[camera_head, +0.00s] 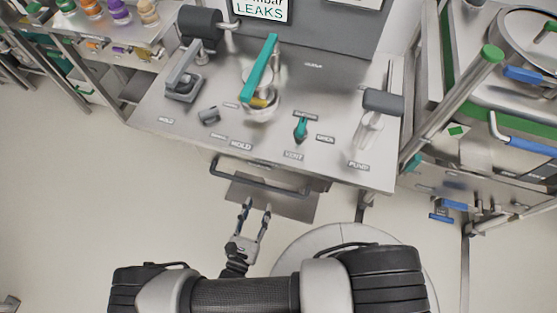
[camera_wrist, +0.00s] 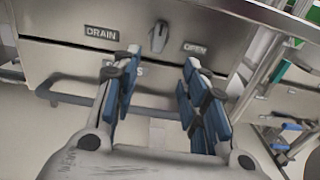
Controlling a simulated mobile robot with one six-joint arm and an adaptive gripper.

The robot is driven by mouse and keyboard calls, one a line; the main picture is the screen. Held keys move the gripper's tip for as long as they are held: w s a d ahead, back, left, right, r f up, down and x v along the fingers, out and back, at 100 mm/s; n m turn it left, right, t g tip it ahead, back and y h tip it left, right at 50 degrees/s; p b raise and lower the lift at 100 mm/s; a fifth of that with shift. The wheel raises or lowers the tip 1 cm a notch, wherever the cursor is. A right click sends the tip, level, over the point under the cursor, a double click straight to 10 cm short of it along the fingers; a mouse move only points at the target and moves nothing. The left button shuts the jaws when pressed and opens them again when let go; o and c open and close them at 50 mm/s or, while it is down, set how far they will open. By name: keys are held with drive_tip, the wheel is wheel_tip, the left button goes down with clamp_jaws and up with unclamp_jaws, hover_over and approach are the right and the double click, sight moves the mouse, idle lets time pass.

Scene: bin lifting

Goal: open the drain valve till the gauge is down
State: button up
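The drain valve is a small grey knob (camera_wrist: 158,37) on the steel front panel in the wrist view. It sits between a DRAIN label (camera_wrist: 101,33) and an OPEN label (camera_wrist: 195,48), its handle roughly upright and slightly tilted. My gripper (camera_wrist: 160,75) is open and empty, with the knob just beyond and between its fingers, apart from them. In the head view, my gripper (camera_head: 258,206) is in front of the bench, below its front edge. The drain knob is hidden there under the bench top. No gauge face is readable in either view.
A bar handle (camera_head: 250,181) sticks out below the bench top (camera_head: 180,135); it also crosses behind my fingers in the wrist view (camera_wrist: 65,99). A teal vent knob (camera_head: 300,129) stands on the bench top. A trolley (camera_head: 440,180) stands on the right. The floor at left is clear.

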drive_tip(key=b+x, duration=0.3)
drive_tip(key=x, duration=1.4)
drive_tip(key=shift+w+f, duration=0.15)
drive_tip(key=shift+w, duration=0.05)
drive_tip(key=shift+c, duration=0.6)
drive_tip(key=c, duration=0.6)
